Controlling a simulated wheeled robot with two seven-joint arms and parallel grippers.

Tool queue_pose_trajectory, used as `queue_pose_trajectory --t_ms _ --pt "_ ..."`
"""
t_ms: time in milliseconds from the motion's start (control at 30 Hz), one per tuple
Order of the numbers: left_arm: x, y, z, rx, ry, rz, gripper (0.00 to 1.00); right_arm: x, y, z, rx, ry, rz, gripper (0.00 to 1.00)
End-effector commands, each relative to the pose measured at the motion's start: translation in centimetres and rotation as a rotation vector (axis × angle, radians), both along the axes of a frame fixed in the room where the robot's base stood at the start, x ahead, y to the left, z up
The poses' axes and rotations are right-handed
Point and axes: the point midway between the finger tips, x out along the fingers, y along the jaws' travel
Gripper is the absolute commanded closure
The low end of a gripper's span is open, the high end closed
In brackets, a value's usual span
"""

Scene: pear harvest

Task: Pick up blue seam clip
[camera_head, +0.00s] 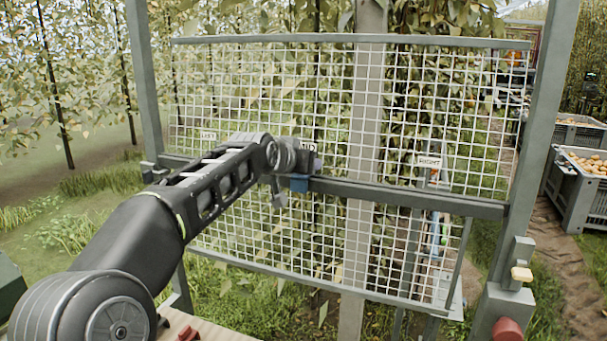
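A small blue block (299,184), which looks like the blue seam clip, sits at the middle rail of the mesh panel, below the partly covered middle label. My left arm reaches in from the lower left, and its wrist end and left gripper (300,163) are right at this block. The wrist hides the fingers, so I cannot tell whether they touch or hold the block. My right gripper is not in view.
The framed wire mesh panel (420,110) stands across the front, with a dark rail (410,198) and LEFT and RIGHT labels (430,161). A post stands behind it. A red piece (187,334) lies on the tabletop below. Fruit crates (580,190) stand at right.

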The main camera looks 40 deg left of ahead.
Motion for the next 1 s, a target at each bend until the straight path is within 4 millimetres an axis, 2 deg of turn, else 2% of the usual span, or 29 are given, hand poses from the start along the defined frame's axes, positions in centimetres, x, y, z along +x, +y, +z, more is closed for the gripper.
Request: queue_pose_trajectory --t_ms 67,467,1000 --pt "-0.01 0.0 0.01 0.0 0.0 0.0 0.67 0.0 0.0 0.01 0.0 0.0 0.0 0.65" --pt "0.0 0.0 -0.01 0.0 0.0 0.0 0.99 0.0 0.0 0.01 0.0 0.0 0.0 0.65" --pt "0.0 -0.01 -0.01 0.0 0.001 0.0 1.0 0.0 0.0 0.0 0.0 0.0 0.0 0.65"
